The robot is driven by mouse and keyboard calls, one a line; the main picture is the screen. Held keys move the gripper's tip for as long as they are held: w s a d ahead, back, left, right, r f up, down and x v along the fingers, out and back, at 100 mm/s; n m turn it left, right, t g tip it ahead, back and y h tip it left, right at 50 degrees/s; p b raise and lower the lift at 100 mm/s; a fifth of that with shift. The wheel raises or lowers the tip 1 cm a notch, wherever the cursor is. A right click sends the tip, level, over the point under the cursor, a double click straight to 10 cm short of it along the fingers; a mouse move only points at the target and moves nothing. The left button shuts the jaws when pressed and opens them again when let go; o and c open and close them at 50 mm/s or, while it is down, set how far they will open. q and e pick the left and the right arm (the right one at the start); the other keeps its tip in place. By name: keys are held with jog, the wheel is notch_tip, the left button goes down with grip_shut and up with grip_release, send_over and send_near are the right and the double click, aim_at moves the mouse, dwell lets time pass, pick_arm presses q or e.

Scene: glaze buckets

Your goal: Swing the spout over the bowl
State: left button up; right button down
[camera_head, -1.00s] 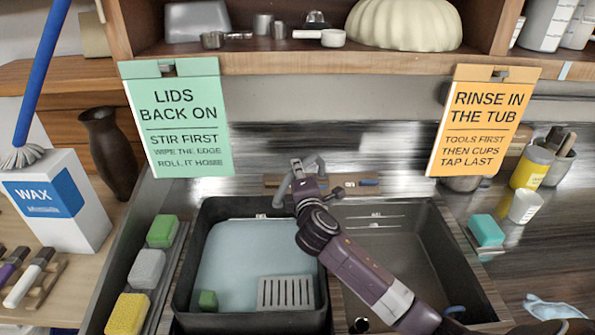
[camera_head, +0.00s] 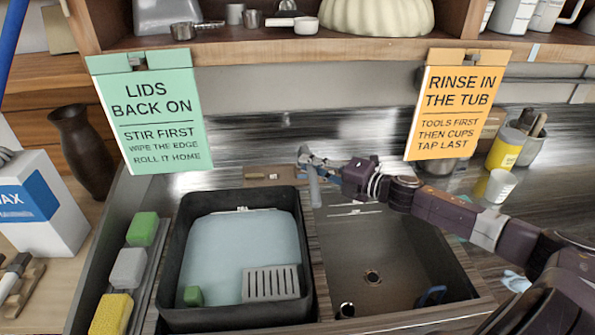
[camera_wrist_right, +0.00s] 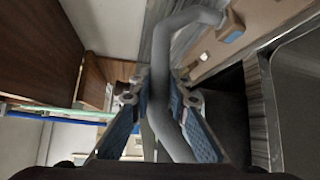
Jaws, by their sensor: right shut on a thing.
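The grey spout (camera_head: 314,188) stands behind the sink, and its free end hangs near the divider between the dark tub and the right sink bowl (camera_head: 378,245). My right gripper (camera_head: 335,166) comes in from the right and is shut on the spout. In the right wrist view the spout (camera_wrist_right: 168,100) runs between the blue-padded fingers of this gripper (camera_wrist_right: 157,100). My left gripper is not in view.
Two hanging signs and a shelf stand behind. A white cup (camera_head: 499,186) stands at right.

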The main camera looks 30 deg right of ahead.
jog(key=shift+s+d+f+n+g+y+b, duration=0.1)
jog(key=shift+s+d+n+g+y+b, duration=0.15)
jog(key=shift+d+n+g+y+b, duration=1.05)
jog(key=shift+s+d+n+y+b, duration=0.35)
jog(key=shift+d+y+b, duration=0.55)
jog(key=shift+b, duration=1.15)
jog(key=shift+w+a, duration=0.1)
jog(key=c, duration=1.8)
grip_release()
